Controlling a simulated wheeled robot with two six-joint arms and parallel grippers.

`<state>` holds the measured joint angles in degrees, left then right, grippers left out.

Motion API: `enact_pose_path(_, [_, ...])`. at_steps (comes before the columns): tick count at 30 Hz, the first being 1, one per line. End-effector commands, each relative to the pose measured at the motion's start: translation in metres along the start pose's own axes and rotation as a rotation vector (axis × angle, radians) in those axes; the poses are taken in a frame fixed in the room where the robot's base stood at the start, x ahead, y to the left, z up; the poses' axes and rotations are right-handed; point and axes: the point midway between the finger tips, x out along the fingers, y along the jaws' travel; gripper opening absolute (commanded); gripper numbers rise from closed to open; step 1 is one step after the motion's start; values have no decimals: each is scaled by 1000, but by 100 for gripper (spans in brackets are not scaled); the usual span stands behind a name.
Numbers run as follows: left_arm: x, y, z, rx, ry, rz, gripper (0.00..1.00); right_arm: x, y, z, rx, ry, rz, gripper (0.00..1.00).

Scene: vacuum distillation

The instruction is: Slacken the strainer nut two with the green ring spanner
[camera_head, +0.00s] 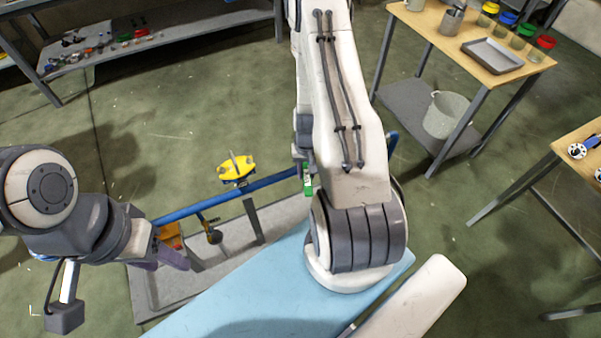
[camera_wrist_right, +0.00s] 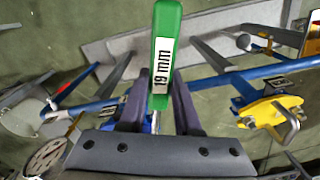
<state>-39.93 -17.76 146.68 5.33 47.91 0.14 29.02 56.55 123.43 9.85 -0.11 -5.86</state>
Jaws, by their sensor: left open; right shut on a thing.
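The green ring spanner (camera_wrist_right: 165,50), marked 19 mm, is in my right gripper (camera_wrist_right: 158,112), which is shut on its handle. A small green part of it (camera_head: 308,183) shows beside my right arm in the head view; its ring end is not clear in either view. A yellow flanged fitting (camera_head: 237,167) with an upright bolt sits on the blue pipe; it also shows in the wrist view (camera_wrist_right: 270,112), right of the spanner and apart from it. I cannot tell which nut is strainer nut two. My left gripper (camera_head: 172,256) is open, low at the left near the pipework.
The blue pipe (camera_head: 270,182) runs over a grey tray (camera_head: 150,290). A light blue surface (camera_head: 235,305) lies in front. A wooden-topped table (camera_head: 460,45) with a metal tray (camera_head: 492,55) and a bucket (camera_head: 446,114) below stands at the back right.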

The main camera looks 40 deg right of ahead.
Motion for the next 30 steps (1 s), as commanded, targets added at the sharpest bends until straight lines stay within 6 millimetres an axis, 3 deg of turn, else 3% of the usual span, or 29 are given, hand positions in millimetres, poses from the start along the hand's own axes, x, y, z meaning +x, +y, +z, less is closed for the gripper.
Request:
enact_pose_path(8, [0, 0, 0, 0, 0, 0, 50, -1, 1, 0, -7, 1, 0, 0])
enact_pose_path(18, [1, 0, 0, 0, 0, 0, 50, 0, 27, -3, -175, 1, 0, 0])
enact_pose_path(30, [-2, 0, 0, 0, 0, 0, 50, -2, 28, -3, -182, 2, 0, 0])
